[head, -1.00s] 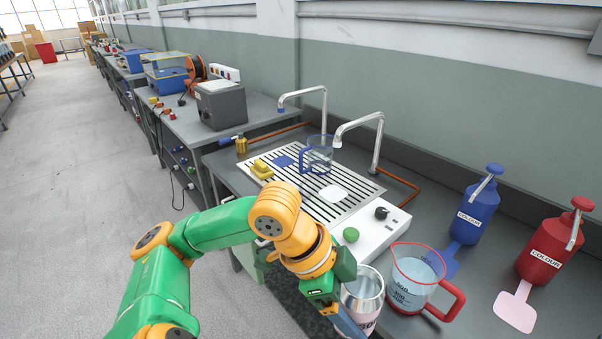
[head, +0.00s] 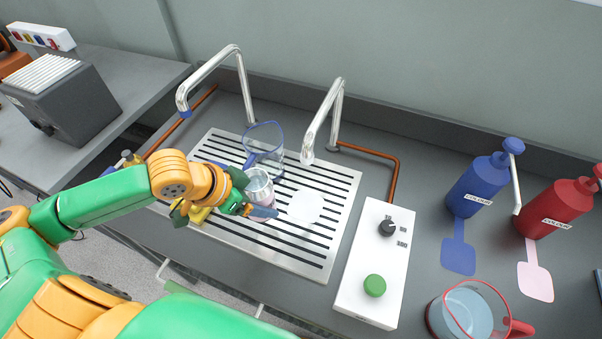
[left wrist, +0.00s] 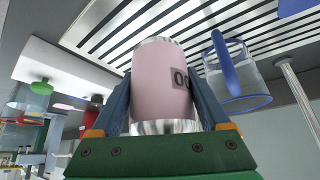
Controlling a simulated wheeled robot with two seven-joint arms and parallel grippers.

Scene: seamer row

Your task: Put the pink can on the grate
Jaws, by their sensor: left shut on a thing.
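The pink can (head: 260,187), with a shiny metal rim, is in my left gripper (head: 256,208), over the middle-left part of the slotted metal grate (head: 318,262). In the left wrist view the can (left wrist: 160,85) sits between both fingers, its dark number label partly covered by one finger. The grate (left wrist: 135,38) shows beyond it. I cannot tell whether the can touches the grate. My right gripper is not in view.
A blue-rimmed clear jug (head: 264,148) stands just behind the can on the grate. A pale patch (head: 305,206) lies to its right. Two taps (head: 318,125) arch over the back. A white control box (head: 372,260) and red-rimmed jug (head: 468,312) are to the right.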

